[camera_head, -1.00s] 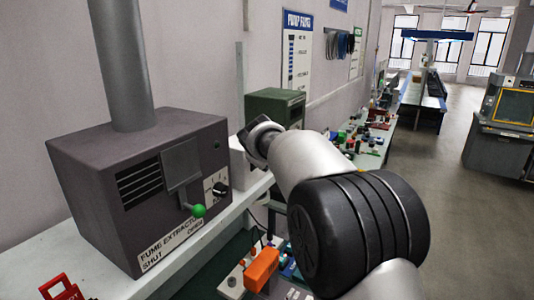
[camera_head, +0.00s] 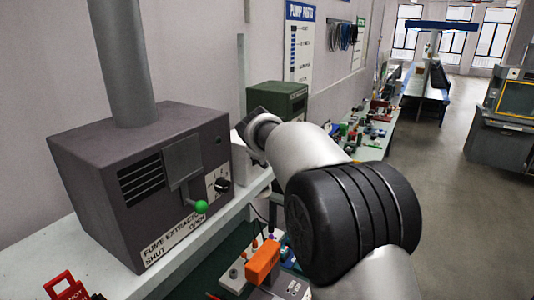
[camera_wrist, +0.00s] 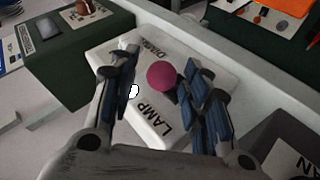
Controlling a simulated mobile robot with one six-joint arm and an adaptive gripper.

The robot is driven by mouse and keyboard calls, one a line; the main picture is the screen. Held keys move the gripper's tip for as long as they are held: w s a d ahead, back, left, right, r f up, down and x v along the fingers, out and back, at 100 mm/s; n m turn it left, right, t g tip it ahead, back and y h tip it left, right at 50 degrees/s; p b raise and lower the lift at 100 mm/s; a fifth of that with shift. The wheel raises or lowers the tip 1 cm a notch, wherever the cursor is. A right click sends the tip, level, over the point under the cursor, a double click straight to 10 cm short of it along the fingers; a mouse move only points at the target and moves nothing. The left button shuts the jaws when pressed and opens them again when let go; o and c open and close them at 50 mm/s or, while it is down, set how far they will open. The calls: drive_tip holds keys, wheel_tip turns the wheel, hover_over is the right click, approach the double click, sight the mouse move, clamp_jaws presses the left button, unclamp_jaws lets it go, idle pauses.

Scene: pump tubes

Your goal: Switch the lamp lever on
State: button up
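The lamp box is a white block marked LAMP in the wrist view (camera_wrist: 185,62). It also shows in the head view (camera_head: 243,167), partly hidden by my arm. A magenta ball knob (camera_wrist: 161,75) stands over the box, and the stem under it is hard to make out. My gripper (camera_wrist: 160,72) is open, with one blue-padded finger on each side of the knob. In the head view my arm hides the knob and the fingers.
A dark fume extractor box (camera_head: 90,190) with a green-knobbed lever (camera_head: 201,207) stands close on the left. A green box (camera_head: 278,100) stands beyond the lamp box. An orange part (camera_head: 262,262) lies below the bench edge. Open floor lies to the right.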

drive_tip(key=shift+s+r, duration=0.15)
drive_tip(key=shift+s, duration=0.1)
drive_tip(key=v, duration=1.2)
drive_tip(key=s+d+f+m+g+b, duration=0.1)
drive_tip(key=s+d+f+m+b, duration=0.1)
drive_tip(key=s+d+f+b, duration=0.35)
drive_tip(key=s+d+f+m+g+b, duration=0.1)
drive_tip(key=s+d+f+b, duration=0.1)
drive_tip(key=s+f+b, duration=0.45)
drive_tip(key=s+d+f+m+g+b, duration=0.1)
drive_tip(key=s+d+f+m+b, duration=0.15)
drive_tip(key=s+f, duration=0.55)
drive_tip(key=s+d+f+m+g+b, duration=0.1)
drive_tip(key=s+f+m+b, duration=0.1)
drive_tip(key=s+f+b, duration=0.4)
drive_tip(key=s+d+f+m+g+y+b, duration=0.1)
drive_tip(key=s+f+b, duration=0.6)
drive_tip(key=s+f, duration=0.9)
drive_tip(key=shift+s+f+m+g, duration=0.3)
drive_tip(key=shift+f+m, duration=0.05)
drive_tip(key=shift+m, duration=0.5)
drive_tip(key=shift+o, duration=0.3)
